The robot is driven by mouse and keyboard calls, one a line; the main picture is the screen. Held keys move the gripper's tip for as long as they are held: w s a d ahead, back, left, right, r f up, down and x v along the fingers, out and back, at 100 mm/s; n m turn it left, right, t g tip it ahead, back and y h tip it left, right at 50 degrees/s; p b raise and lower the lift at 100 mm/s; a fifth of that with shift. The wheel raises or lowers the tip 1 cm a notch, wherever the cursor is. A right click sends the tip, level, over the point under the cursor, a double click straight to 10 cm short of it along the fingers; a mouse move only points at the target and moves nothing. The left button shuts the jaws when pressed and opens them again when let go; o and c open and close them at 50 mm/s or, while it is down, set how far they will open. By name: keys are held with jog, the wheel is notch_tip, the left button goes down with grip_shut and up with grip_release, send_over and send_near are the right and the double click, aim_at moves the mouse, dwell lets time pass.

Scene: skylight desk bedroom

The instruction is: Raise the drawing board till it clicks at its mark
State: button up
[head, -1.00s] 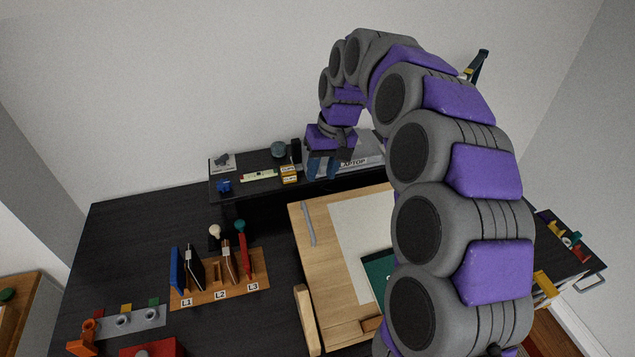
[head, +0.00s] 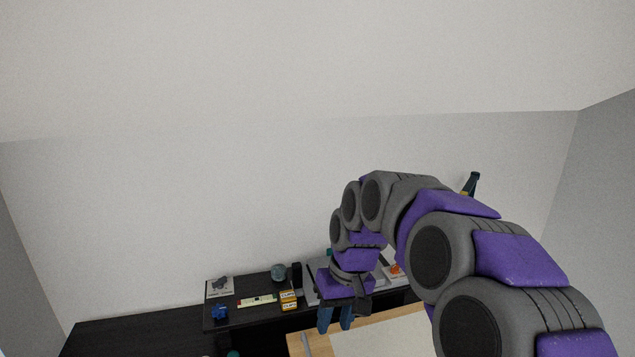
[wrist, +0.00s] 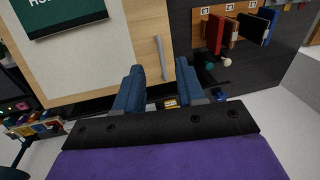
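The drawing board (head: 296,343) is a pale wooden panel with a white sheet, at the bottom of the head view and mostly cut off. In the wrist view the board (wrist: 146,40) fills the upper left, with a green sheet (wrist: 62,12) and a grey bar (wrist: 164,57) along one side. My gripper (head: 336,318) hangs fingers-down by the board's far edge. In the wrist view my gripper (wrist: 158,88) has its two blue fingers apart with nothing between them. I cannot tell whether they touch the board.
A dark raised shelf (head: 240,317) behind the board holds a yellow box (head: 288,299), a blue item (head: 219,312) and other small things, close to my gripper. The wrist view shows an upright rack (wrist: 237,8) with folders beside the board. The wall above the shelf is bare.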

jog(key=s+d+f+m+g+h+b, duration=0.1)
jog(key=s+d+f, duration=0.3)
jog(key=s, duration=0.7)
jog(key=s+d+f+m+b, duration=0.2)
jog(key=s+d+f, duration=0.15)
jog(key=s, duration=0.65)
jog(key=s+d+f+m+g+h+b, duration=0.1)
jog(key=s+d+f, duration=0.25)
jog(key=s, duration=0.75)
notch_tip(320, 180, up, 9)
jog(key=n+t+y+p, duration=0.1)
jog(key=n+y+p, duration=0.1)
jog(key=n+p, duration=0.3)
send_over(308, 348)
jog(key=w+d+p, duration=0.1)
jog(key=d, duration=0.2)
jog(key=m, duration=0.1)
jog(key=x, duration=1.7)
jog(key=shift+w+f+b, duration=0.25)
jog(key=shift+w+b, duration=0.15)
grip_shut()
